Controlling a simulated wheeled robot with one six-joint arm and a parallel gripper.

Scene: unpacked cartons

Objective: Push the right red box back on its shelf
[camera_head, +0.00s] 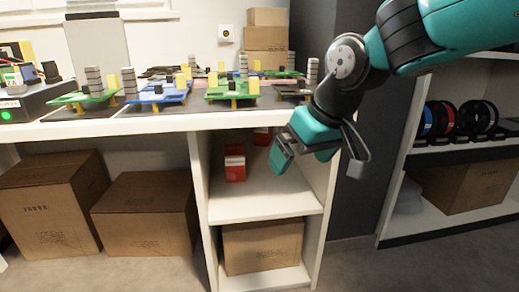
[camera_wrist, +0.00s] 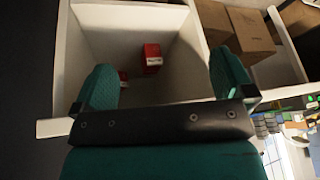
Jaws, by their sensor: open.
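Two red boxes stand in the upper compartment of the white shelf unit (camera_head: 255,206). The right red box (camera_head: 262,136) is partly hidden under the tabletop edge and looks farther back than the left red box (camera_head: 235,163). The wrist view looks turned over: the left red box (camera_wrist: 152,58) shows between the fingers. The right red box (camera_wrist: 123,78) shows only in part, close beside the left-hand finger. My gripper (camera_head: 300,153) is open and empty, at the right side of the compartment opening. Its two teal fingers (camera_wrist: 165,80) frame the compartment, apart from both boxes.
The white tabletop (camera_head: 170,122) above holds several circuit boards. The unit's right side panel (camera_head: 327,200) is close to my gripper. A carton (camera_head: 262,245) fills the lower compartment. Cartons stand at left, and a rack with spools (camera_head: 450,118) at right.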

